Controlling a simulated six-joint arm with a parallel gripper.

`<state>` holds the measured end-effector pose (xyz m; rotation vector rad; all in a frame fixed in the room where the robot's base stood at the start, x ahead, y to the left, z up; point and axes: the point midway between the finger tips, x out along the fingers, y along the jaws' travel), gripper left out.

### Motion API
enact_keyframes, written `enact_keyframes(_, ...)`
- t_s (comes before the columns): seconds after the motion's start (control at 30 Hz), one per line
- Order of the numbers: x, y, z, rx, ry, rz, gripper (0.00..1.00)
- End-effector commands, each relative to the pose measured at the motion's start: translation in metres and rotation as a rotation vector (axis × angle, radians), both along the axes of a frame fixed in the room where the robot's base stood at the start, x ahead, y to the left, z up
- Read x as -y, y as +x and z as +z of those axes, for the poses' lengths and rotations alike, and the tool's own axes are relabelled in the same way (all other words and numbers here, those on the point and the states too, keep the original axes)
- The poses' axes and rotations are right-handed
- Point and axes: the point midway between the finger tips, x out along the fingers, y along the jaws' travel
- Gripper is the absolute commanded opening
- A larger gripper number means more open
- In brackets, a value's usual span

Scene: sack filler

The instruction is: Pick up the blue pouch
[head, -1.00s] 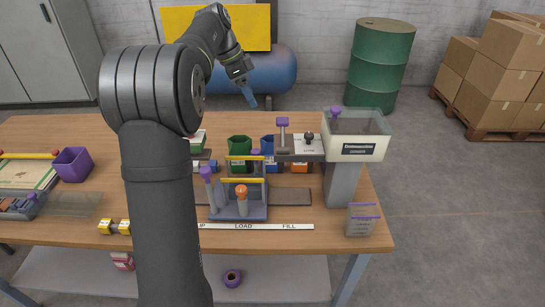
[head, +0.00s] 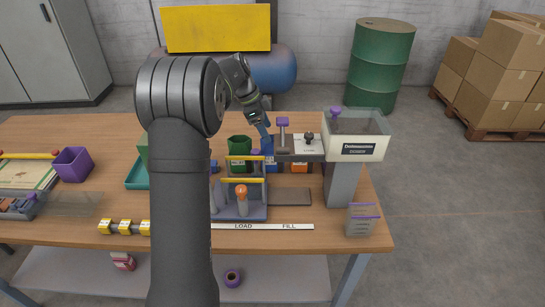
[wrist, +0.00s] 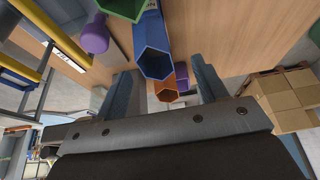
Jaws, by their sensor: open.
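The blue pouch (head: 271,164) stands on the table between the green pouch (head: 239,150) and the orange pouch (head: 299,166). In the wrist view the blue pouch (wrist: 154,45) shows its open hexagonal mouth. My gripper (head: 265,130) is above the blue pouch in the head view, its blue fingers pointing down and partly covering it. In the wrist view my gripper (wrist: 160,68) is open, one finger on each side, with the blue and orange pouches showing between them. I cannot tell whether a finger touches the blue pouch.
A filler with a hopper (head: 358,132) and a plate stands close on the right. A rack with yellow bars (head: 243,181) is in front. A purple bin (head: 72,163) sits at the left. My arm hides part of the table.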

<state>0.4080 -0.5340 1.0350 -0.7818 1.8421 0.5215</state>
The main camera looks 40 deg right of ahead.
Motion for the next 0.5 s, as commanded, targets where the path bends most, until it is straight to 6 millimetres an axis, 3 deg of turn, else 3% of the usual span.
enact_keyframes(0.33, 0.009, -0.019, -0.039, -0.001, 0.001, -0.001, 0.65)
enact_keyframes(0.5, 0.012, -0.021, -0.048, 0.000, 0.000, 0.000, 0.65)
